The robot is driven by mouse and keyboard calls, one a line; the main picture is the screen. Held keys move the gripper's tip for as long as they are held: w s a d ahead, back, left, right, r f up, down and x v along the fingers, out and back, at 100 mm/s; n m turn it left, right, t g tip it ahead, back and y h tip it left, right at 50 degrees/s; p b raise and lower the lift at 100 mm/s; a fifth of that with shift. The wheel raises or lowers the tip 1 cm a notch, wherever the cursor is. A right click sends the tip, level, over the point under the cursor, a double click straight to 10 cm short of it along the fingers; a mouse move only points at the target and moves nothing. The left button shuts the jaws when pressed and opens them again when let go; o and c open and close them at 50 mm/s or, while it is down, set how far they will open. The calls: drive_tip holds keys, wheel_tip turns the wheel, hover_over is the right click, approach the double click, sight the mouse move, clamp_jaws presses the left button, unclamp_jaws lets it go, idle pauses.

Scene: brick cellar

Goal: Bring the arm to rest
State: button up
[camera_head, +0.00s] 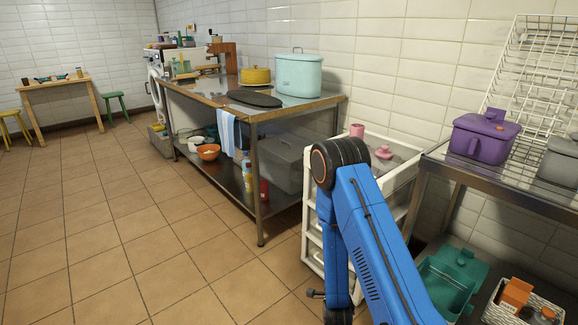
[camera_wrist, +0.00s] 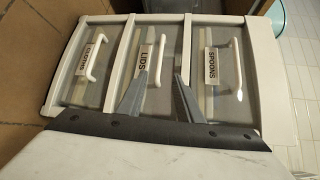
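My blue arm (camera_head: 370,240) is bent, with its elbow up in front of a white drawer cart (camera_head: 309,215). The fingers point at the cart's drawer fronts, near the drawer labelled LIDS (camera_wrist: 162,45). All three look shut. I cannot tell whether the fingers touch the cart. In the head view, the gripper is mostly hidden.
A pink cup (camera_head: 357,131) and a pink lid (camera_head: 384,152) are on the cart. A metal table (camera_head: 315,107) with a pale blue pot (camera_head: 298,75) stands behind. A shelf (camera_head: 520,178) with a purple pot (camera_head: 484,137) is at right. The tiled floor (camera_head: 130,230) at left is clear.

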wheel_tip(320, 180, up, 12)
drive_tip(key=w+n+g+y, duration=0.1)
drive_tip(key=w+n+g, duration=0.1)
drive_tip(key=n+g, duration=0.15)
drive_tip(key=s+r+n+g+y, duration=0.2)
drive_tip(key=s+r+n, duration=0.55)
drive_tip(key=r, duration=0.45)
drive_tip(key=s+d+r+n+g, duration=0.2)
drive_tip(key=s+r+n, duration=0.1)
drive_tip(key=s, duration=0.8)
drive_tip(key=s+d+r+n+g, duration=0.1)
drive_tip(key=s+r, duration=0.4)
drive_tip(key=s, duration=0.7)
drive_tip(key=s+d+r+n+g, duration=0.2)
drive_tip(key=s+n, duration=0.4)
drive_tip(key=s, duration=0.6)
wheel_tip(320, 180, up, 3)
drive_tip(key=shift+d+f+g+h, duration=0.2)
drive_tip(key=shift+d+g+h, duration=0.2)
drive_tip(key=shift+d, duration=0.1)
